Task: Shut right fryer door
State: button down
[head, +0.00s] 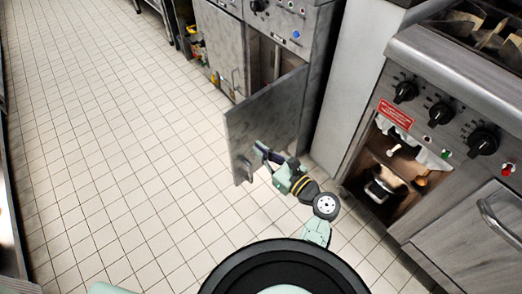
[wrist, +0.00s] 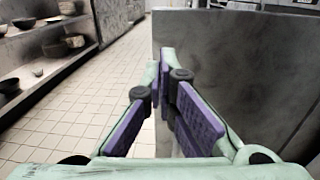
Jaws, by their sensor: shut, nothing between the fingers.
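The right fryer door (head: 268,118) is a grey metal panel standing open, swung out from the fryer cabinet (head: 285,28) over the floor. Its handle (head: 244,166) is by the free edge, low on the face turned toward me. My gripper (head: 260,150) is shut and empty, in front of that face near the handle. In the wrist view, the purple finger pads (wrist: 166,78) come together at the tips, and the door (wrist: 235,75) fills the right side, very close to the right finger. I cannot tell whether they touch.
The left fryer door (head: 220,50) looks shut. Shelves with bowls (wrist: 45,55) show in the wrist view. The tiled floor (head: 110,130) to the left is clear.

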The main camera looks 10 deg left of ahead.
aim_at(230, 126)
jog(key=p+x, duration=0.1)
jog(key=x, duration=0.9)
jog(key=shift+w+a+r, duration=0.1)
jog(key=shift+w+a, duration=0.05)
jog(key=shift+a, duration=0.1)
